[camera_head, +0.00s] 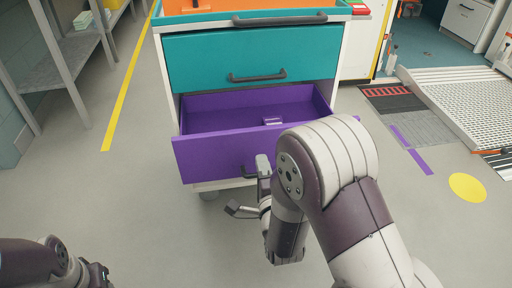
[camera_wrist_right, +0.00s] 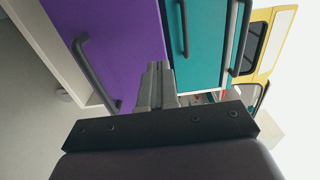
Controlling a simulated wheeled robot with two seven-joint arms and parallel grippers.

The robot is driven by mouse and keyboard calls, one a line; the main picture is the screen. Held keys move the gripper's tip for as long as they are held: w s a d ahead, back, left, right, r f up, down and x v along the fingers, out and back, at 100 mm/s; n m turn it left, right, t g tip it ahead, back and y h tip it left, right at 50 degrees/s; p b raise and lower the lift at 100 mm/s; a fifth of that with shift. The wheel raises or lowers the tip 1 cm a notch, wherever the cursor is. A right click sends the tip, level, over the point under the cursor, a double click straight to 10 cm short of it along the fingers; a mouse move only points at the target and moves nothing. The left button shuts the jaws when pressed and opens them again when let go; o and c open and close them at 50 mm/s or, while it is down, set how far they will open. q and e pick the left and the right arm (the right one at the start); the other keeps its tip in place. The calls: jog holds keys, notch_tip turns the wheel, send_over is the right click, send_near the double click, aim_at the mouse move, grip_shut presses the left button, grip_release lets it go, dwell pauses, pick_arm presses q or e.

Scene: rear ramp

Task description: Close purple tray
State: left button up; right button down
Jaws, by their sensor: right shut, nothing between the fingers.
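The purple tray (camera_head: 215,152) is the lower drawer of a cabinet and stands pulled out, its inside showing. A small light-purple item (camera_head: 271,120) shows inside it. Its dark handle (camera_head: 248,172) is on the front, partly behind my right gripper. My right gripper (camera_head: 262,164) is shut and empty, close to the tray's front; I cannot tell if it touches. In the right wrist view, the shut fingers (camera_wrist_right: 157,84) point toward the purple front (camera_wrist_right: 110,38), beside its handle (camera_wrist_right: 96,76). My left gripper (camera_head: 98,276) is at the bottom left, far from the tray, its jaws unclear.
A teal drawer (camera_head: 250,56) above is shut, and an open top compartment holds an orange item (camera_head: 188,6). Metal shelves (camera_head: 65,62) stand at left, a metal ramp (camera_head: 465,100) at right. The floor left of the cabinet is clear.

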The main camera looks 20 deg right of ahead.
aim_at(254, 134)
jog(key=b+x, duration=0.2)
jog(key=x, duration=0.6)
jog(key=shift+w+f+b, duration=0.1)
jog(key=shift+w+b, duration=0.1)
jog(key=shift+b, duration=0.2)
pick_arm(q)
notch_tip(254, 134, down, 3)
jog(key=shift+f, duration=0.15)
pick_arm(e)
jog(key=shift+w, duration=0.15)
pick_arm(q)
jog(key=shift+w+d+f+b, duration=0.2)
jog(key=shift+w+f+b, duration=0.35)
jog(key=shift+w, duration=0.25)
pick_arm(e)
jog(key=x, duration=2)
jog(key=shift+w+r, duration=0.4)
jog(key=shift+r, duration=0.05)
